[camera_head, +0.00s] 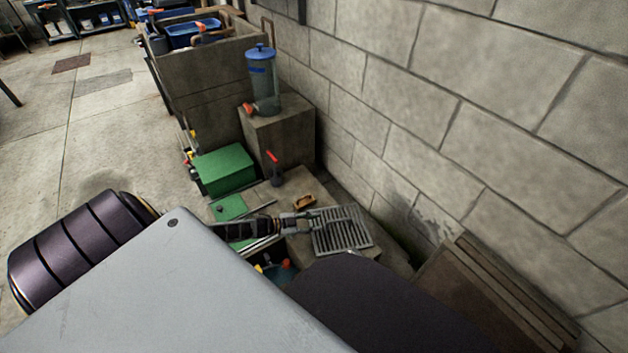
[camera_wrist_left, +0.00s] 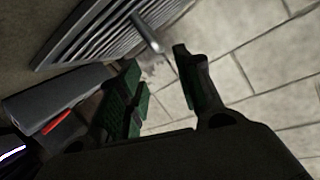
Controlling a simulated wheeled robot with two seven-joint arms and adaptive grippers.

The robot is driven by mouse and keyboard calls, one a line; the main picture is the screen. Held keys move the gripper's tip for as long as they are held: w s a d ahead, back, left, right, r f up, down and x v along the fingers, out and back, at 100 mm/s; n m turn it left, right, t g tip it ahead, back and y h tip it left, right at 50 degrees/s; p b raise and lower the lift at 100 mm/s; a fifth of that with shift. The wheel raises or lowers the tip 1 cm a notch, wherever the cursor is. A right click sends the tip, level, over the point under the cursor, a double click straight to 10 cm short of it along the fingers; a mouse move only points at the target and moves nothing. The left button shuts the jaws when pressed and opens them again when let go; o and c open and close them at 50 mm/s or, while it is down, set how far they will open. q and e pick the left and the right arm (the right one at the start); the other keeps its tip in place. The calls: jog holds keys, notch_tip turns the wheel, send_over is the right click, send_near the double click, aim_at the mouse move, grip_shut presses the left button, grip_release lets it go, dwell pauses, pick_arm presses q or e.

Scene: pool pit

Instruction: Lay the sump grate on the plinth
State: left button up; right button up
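The sump grate (camera_head: 343,231) is a grey slatted metal panel. In the head view it appears to lie flat on the low concrete plinth (camera_head: 298,186), near its right end; its exact contact underneath is hidden. My left gripper (camera_head: 312,222) is at the grate's left edge. In the left wrist view the two green-padded fingers (camera_wrist_left: 160,90) stand apart with nothing between them. The grate (camera_wrist_left: 105,30) shows just beyond them, with a bent metal handle (camera_wrist_left: 147,33) close to the fingertips. My right gripper is not in view.
A small orange-brown object (camera_head: 304,202) and a red-handled valve (camera_head: 274,167) stand near the grate. A green box (camera_head: 224,169) and a blue-lidded filter canister (camera_head: 262,80) on a block are behind. A block wall (camera_head: 420,110) bounds the right; brown boards (camera_head: 490,300) lean there.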

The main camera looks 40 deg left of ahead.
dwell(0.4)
pick_arm(q)
jog(key=shift+d, duration=0.55)
jog(key=s+d+r+n, duration=0.1)
jog(key=d+r+n, duration=0.1)
jog(key=d+r, duration=0.45)
jog(key=d+r+n+t+y, duration=0.1)
jog(key=d+r+n, duration=0.15)
jog(key=d, duration=0.75)
jog(key=s+d+r+n, duration=0.1)
jog(key=d+r, duration=0.4)
jog(key=d, duration=0.3)
jog(key=s+f+n+g+y, duration=0.3)
jog(key=s+g, duration=0.3)
jog(key=s, duration=1)
jog(key=shift+s+f+n+g, duration=0.15)
jog(key=shift+f+n+g, duration=0.15)
jog(key=shift+f+n, duration=0.35)
